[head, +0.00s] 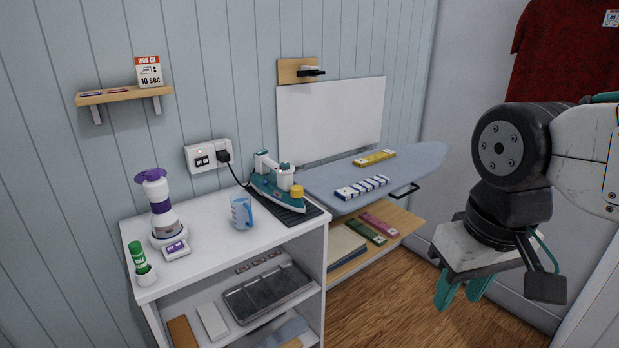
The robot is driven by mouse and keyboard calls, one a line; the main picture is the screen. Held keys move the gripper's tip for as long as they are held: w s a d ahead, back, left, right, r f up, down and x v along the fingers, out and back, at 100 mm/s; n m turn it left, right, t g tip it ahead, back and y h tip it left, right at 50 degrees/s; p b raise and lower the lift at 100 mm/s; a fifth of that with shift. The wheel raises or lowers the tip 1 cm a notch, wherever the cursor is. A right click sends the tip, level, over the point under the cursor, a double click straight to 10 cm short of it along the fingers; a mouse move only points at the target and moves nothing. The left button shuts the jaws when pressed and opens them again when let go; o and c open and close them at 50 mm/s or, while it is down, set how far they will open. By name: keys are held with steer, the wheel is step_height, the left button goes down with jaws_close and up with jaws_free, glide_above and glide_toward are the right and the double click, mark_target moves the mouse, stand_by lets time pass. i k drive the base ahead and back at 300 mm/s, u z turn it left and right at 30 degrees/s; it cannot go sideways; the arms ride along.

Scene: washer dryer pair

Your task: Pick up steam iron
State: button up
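The steam iron (277,187) is teal and white with a yellow knob at its right end. It rests on a dark ribbed mat (309,213) at the right end of the white cabinet's top. A black cord runs from it up to the wall socket. My gripper (462,291) hangs at the right of the head view, pointing down, well apart from the iron. Its two teal fingers show a gap between them with nothing visible in it.
A measuring jug (242,213) stands left of the iron on the white cabinet (205,262). A purple-topped bottle (163,205) and a green-capped tube (138,259) are further left. The ironing board (421,162) adjoins on the right, with striped and yellow bars on it. Wooden floor lies between.

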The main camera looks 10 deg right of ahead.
mark_target(277, 191)
steer(key=i, duration=0.7)
steer(key=u, duration=0.7)
steer(key=i, duration=0.6)
steer(key=u, duration=0.55)
